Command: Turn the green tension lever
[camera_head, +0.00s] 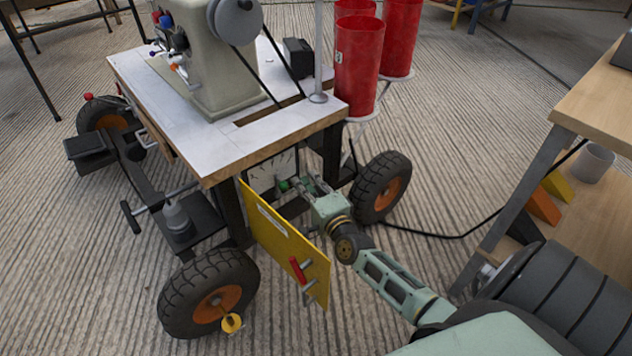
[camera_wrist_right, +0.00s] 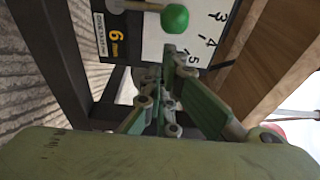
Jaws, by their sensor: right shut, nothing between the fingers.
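The green tension lever ends in a round green knob (camera_wrist_right: 175,18) on a grey shaft. It stands in front of a white dial plate (camera_wrist_right: 208,20) with the numbers 3, 4 and 5 visible on its right side. In the head view the knob (camera_head: 284,185) is small, under the sewing table. My right gripper (camera_head: 306,184) reaches in beside it from the right. In the right wrist view its shut, empty fingertips (camera_wrist_right: 169,52) are just below the knob; I cannot tell whether they touch it. My left gripper is not in view.
An open yellow door (camera_head: 285,240) hangs left of my right arm. A cart wheel (camera_head: 381,187) stands close on the right. The table (camera_head: 190,140) with the sewing machine (camera_head: 215,60) is above. A wooden bench (camera_head: 600,100) stands at right.

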